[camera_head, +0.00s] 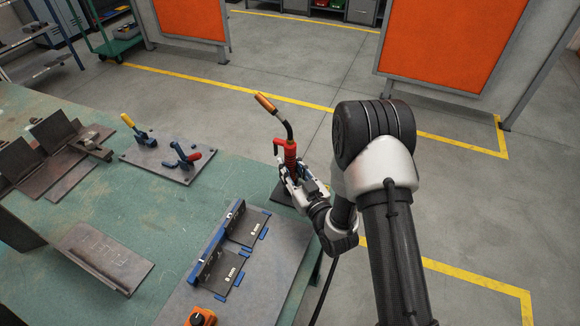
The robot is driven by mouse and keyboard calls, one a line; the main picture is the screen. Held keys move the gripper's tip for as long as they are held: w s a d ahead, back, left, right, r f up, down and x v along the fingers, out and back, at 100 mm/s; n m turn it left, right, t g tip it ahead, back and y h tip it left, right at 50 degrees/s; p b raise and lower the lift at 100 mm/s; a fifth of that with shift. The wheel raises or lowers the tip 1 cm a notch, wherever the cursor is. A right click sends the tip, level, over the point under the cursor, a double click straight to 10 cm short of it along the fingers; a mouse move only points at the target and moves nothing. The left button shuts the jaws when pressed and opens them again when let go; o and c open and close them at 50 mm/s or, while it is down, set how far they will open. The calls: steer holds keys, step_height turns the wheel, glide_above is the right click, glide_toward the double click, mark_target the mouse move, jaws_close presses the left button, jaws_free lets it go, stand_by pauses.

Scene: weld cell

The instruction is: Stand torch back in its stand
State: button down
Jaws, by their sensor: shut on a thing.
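The welding torch (289,151) has a red handle, a dark bent neck and a copper-coloured nozzle pointing up and to the left. It is roughly upright near the right edge of the green table. My gripper (292,182) is shut on the red handle. A dark flat base (281,196), perhaps the torch stand, shows just below and left of my gripper. My gripper hides most of the stand and the torch's lower end, so I cannot tell whether the torch touches the stand.
On the green table (205,205) are a plate with toggle clamps (168,157), a fixture plate with a blue-edged fence (216,245), angled steel pieces (105,257) and an orange knob box (200,317). A dark cable (325,290) hangs beside the table's right edge. Open floor lies beyond.

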steer(key=c, duration=1.2)
jaws_free()
